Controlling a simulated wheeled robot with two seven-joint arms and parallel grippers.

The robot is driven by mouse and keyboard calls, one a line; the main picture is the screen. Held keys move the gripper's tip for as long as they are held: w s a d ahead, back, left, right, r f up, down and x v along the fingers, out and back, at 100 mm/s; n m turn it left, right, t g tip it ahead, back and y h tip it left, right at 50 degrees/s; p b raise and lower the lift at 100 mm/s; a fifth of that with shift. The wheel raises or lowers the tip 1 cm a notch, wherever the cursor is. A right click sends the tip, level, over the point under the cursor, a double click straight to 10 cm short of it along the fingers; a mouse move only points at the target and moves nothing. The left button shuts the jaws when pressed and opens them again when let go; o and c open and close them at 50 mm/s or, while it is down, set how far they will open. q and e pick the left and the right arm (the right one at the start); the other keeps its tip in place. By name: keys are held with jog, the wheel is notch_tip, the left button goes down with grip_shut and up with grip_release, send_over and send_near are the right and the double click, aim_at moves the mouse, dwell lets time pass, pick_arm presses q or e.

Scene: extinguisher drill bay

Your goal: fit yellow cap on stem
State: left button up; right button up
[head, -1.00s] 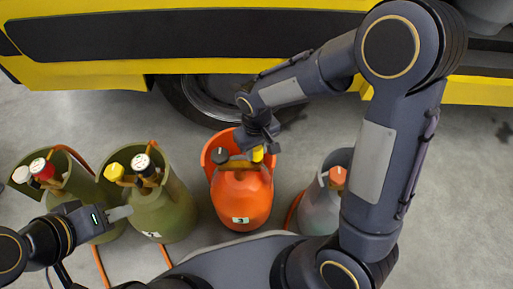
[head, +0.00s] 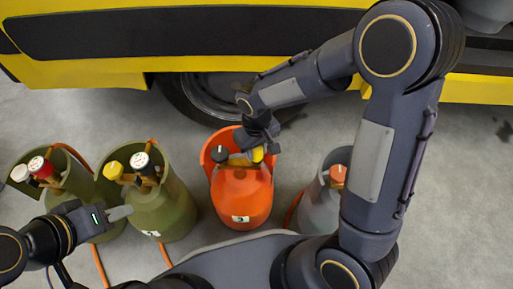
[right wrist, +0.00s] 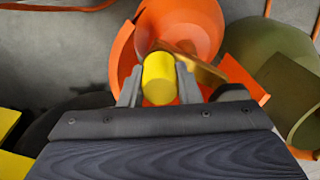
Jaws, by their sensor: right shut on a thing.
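The yellow cap (head: 257,154) is at the right side of the valve on the orange cylinder (head: 243,195). My right gripper (head: 262,148) is shut on it from above. The right wrist view shows the cap (right wrist: 158,78) between both fingers, in front of the brass valve (right wrist: 195,66). The stem is hidden behind the cap and fingers, so I cannot tell whether the cap sits on it. A black knob (head: 219,154) is on the valve's left side. My left gripper (head: 121,213) is beside the green cylinders, away from the cap; its finger gap is unclear.
Two olive-green cylinders (head: 163,210) with coloured knobs stand at left. A grey cylinder (head: 318,207) with an orange knob (head: 338,174) stands at right, partly behind my right arm. A yellow vehicle (head: 110,76) with a wheel is behind. Orange hoses lie on the grey floor.

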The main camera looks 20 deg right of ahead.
jog(key=shift+f, duration=0.25)
jog(key=o, duration=1.1)
jog(key=shift+c, duration=0.2)
jog(key=shift+r, duration=0.1)
notch_tip(320, 180, up, 8)
jog(key=p, duration=0.3)
